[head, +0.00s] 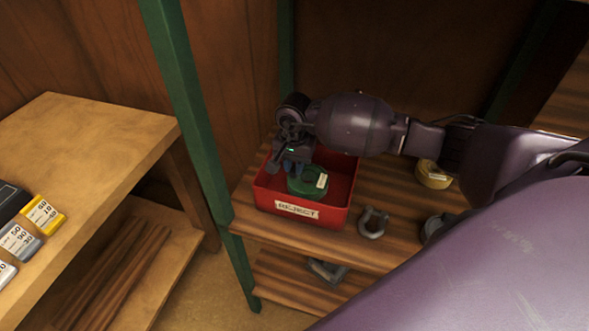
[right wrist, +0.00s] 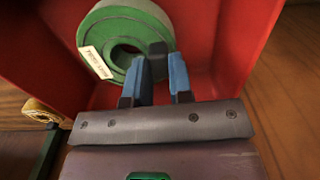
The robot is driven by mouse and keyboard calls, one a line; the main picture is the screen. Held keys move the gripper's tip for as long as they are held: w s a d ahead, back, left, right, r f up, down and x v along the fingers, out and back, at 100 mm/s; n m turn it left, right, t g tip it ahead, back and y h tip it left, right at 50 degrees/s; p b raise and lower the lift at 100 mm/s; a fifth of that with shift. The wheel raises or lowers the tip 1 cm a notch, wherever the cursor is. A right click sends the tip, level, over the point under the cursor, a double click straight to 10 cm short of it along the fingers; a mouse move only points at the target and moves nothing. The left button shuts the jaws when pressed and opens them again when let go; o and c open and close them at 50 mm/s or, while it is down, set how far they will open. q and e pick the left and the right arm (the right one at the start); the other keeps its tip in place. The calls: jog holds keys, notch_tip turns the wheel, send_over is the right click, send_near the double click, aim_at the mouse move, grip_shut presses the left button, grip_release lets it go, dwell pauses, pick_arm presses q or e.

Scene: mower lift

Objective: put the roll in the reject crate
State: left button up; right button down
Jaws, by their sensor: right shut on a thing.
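The roll (head: 308,180) is a green ring with a pale label. It is inside the red reject crate (head: 265,202), which stands on a wooden shelf and has a "REJECT" label on its front. My right gripper (head: 292,168) reaches down into the crate from above and is shut on the roll's rim. In the right wrist view the roll (right wrist: 100,28) shows against the crate's red inside (right wrist: 235,40), with the blue fingers (right wrist: 165,70) at its near rim. Whether the roll touches the crate floor I cannot tell. My left gripper is not in view.
A yellow roll (head: 432,176) and a grey shackle (head: 373,222) lie on the shelf right of the crate. Green posts (head: 190,110) frame the shelf. A wooden bench (head: 90,140) stands left, with a yellow block (head: 44,215) and grey ones. A lower shelf holds a grey item (head: 327,270).

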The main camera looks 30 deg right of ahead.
jog(key=shift+f, duration=1)
jog(key=shift+f, duration=0.15)
jog(key=c, duration=1)
grip_release()
notch_tip(320, 180, up, 12)
jog(key=shift+r, duration=0.15)
